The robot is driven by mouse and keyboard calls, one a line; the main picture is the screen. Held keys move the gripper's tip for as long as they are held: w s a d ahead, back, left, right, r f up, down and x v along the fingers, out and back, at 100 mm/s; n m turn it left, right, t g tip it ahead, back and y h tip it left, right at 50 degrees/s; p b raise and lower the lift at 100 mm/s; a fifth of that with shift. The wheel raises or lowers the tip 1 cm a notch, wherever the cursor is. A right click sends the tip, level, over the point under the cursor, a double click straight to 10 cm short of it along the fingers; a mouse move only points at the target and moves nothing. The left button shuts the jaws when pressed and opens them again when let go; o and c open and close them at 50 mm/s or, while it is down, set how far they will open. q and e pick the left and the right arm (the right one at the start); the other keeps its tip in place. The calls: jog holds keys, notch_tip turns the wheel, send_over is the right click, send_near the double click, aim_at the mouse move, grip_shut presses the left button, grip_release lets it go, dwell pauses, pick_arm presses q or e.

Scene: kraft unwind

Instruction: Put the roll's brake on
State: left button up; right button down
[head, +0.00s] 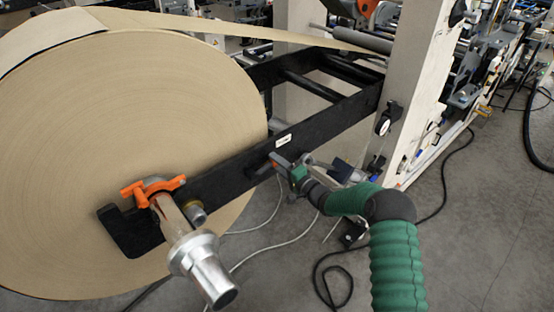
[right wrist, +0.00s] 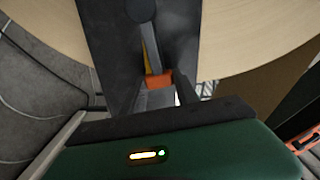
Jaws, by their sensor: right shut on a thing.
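The large kraft paper roll (head: 130,130) hangs at the left on a shaft with a silver end (head: 200,262). A black support arm (head: 330,125) runs from the shaft back to the machine. My right gripper (head: 282,163) is at the side of this arm, shut on a small lever. In the right wrist view the lever (right wrist: 151,52) is a grey bar on the black arm with an orange end (right wrist: 158,80) between my fingers. The fingers hide part of it. My left gripper is not in view.
An orange clamp (head: 152,190) sits over the shaft at the arm's end. The cream machine frame (head: 420,80) stands at the back right. Cables (head: 330,275) lie on the grey floor (head: 480,230), which is otherwise open at the lower right.

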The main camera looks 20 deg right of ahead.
jog(key=shift+d+f+m, duration=0.2)
jog(key=shift+f+m, duration=0.8)
jog(key=shift+m, duration=0.1)
jog(key=c, duration=1.1)
grip_release()
jog(key=shift+f, duration=0.1)
jog(key=shift+c, duration=0.2)
jog(key=shift+o, duration=1.1)
jog(key=shift+w, duration=0.1)
jog(key=v, duration=1.7)
jog(key=shift+b, duration=0.4)
